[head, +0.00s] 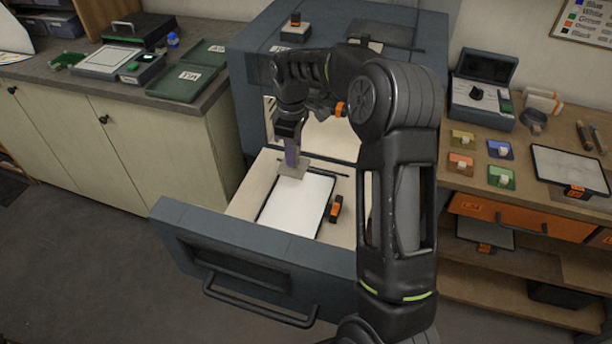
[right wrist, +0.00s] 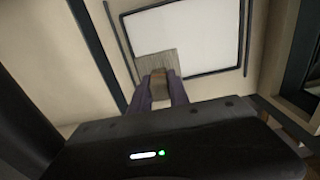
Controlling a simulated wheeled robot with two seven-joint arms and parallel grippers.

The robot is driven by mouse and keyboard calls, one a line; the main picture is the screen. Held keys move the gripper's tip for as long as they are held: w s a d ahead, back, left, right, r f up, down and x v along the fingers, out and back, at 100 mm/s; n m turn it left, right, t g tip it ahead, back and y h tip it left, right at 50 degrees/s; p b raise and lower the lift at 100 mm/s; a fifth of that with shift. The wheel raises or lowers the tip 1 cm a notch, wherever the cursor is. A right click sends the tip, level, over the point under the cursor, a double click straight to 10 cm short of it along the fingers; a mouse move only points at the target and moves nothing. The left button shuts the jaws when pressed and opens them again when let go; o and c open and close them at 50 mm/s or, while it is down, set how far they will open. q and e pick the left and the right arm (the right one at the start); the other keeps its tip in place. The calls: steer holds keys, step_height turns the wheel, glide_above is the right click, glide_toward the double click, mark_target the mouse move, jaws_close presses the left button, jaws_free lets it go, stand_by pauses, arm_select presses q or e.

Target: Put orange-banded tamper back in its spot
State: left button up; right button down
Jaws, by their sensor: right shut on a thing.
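My right gripper (head: 291,158) reaches down over the open drawer and is shut on a grey-brown tool with a flat square plate (head: 293,168). In the right wrist view the fingers (right wrist: 160,92) grip its short handle, and its plate (right wrist: 157,62) overlaps the lower left corner of a white panel in a dark frame (right wrist: 200,38). I see no orange band on the held tool; the fingers hide part of it. I cannot tell whether the plate touches the panel. A small orange-and-black item (head: 335,209) lies right of the panel in the drawer. My left gripper is not in view.
The blue-grey drawer front (head: 235,262) stands pulled out from its cabinet. On the right bench sit several small coloured blocks, including an orange one (head: 461,163), and a dark-framed panel (head: 570,168). A left counter (head: 205,118) carries green trays.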

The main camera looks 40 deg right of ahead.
steer(key=s+a+r+m+b, duration=0.1)
steer(key=a+m+b, duration=0.3)
steer(key=a, duration=1.5)
steer(key=m, duration=0.2)
steer(key=shift+a+r+m, duration=0.15)
steer(key=shift+r+m, duration=0.25)
steer(key=shift+s+f, duration=0.1)
